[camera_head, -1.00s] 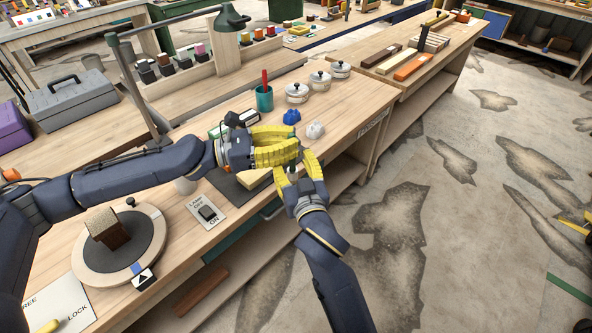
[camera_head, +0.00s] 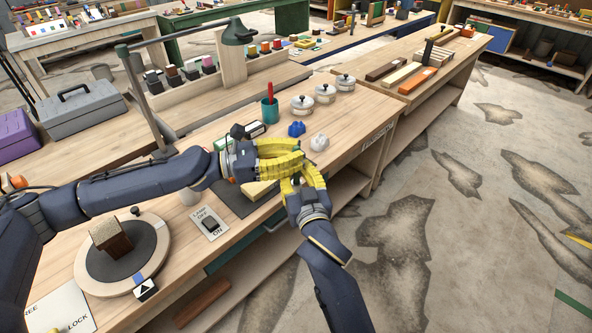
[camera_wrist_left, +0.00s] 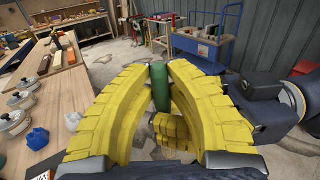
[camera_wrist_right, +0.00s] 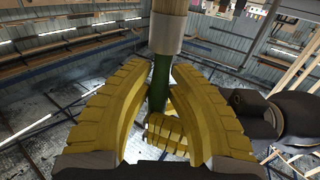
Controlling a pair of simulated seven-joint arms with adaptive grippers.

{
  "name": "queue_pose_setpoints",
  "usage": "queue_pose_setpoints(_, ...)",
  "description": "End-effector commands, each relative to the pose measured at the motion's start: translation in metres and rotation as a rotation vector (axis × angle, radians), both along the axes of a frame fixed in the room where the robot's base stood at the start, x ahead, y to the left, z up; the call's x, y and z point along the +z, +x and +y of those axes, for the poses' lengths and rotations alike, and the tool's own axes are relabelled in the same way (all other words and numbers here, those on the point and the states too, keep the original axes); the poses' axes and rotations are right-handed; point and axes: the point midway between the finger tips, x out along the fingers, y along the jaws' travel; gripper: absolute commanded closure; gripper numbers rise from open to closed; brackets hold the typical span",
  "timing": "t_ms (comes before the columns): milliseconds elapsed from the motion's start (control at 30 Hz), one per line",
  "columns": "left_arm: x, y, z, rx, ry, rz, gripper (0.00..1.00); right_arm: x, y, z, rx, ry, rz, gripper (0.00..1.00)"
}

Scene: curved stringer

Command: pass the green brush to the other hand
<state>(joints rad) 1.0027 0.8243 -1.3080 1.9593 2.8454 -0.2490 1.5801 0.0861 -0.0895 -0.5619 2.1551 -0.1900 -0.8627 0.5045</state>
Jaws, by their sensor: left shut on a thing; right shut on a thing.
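The green brush shows as a green handle (camera_wrist_left: 161,90) between my left fingertips in the left wrist view. In the right wrist view its green handle (camera_wrist_right: 159,82) runs up to a pale metal ferrule (camera_wrist_right: 167,34). In the head view the brush is mostly hidden by the yellow fingers. My left gripper (camera_head: 298,160) is shut on the handle. My right gripper (camera_head: 302,174) comes from below and is also shut on the handle, close to the left fingers. Each wrist view shows the other gripper's yellow fingers just beyond the handle.
Both hands are above the bench's front edge, with open floor to the right. On the bench are a teal cup (camera_head: 270,110), white lidded pots (camera_head: 302,104), a blue lump (camera_head: 297,128), a white lump (camera_head: 319,142), a switch plate (camera_head: 207,224) and a round turntable (camera_head: 146,255).

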Motion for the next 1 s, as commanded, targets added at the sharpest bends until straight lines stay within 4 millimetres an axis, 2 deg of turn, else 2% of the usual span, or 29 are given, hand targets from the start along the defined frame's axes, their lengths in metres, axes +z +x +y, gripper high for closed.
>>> queue_pose_setpoints(100,0.000,0.000,-0.001,0.000,-0.001,0.000,1.00,0.000,-0.001,0.002,0.004,0.002,0.000,1.00)
queue_pose_setpoints(133,0.000,0.000,-0.001,0.000,-0.001,0.000,0.81,0.000,-0.001,0.002,0.004,0.002,0.000,1.00)
queue_pose_setpoints(333,0.000,0.000,0.000,0.000,-0.001,0.000,0.59,0.000,-0.001,0.001,0.003,0.002,0.000,1.00)
queue_pose_setpoints(667,0.000,-0.001,0.003,0.000,0.000,0.000,0.59,0.000,-0.001,0.001,0.002,0.001,-0.001,1.00)
queue_pose_setpoints(867,-0.001,-0.007,0.027,0.003,0.000,0.001,0.59,0.000,-0.001,0.001,0.002,0.001,-0.001,1.00)
queue_pose_setpoints(1000,-0.001,-0.014,0.052,0.004,0.001,0.001,0.59,0.000,0.000,0.001,0.002,0.001,-0.001,1.00)
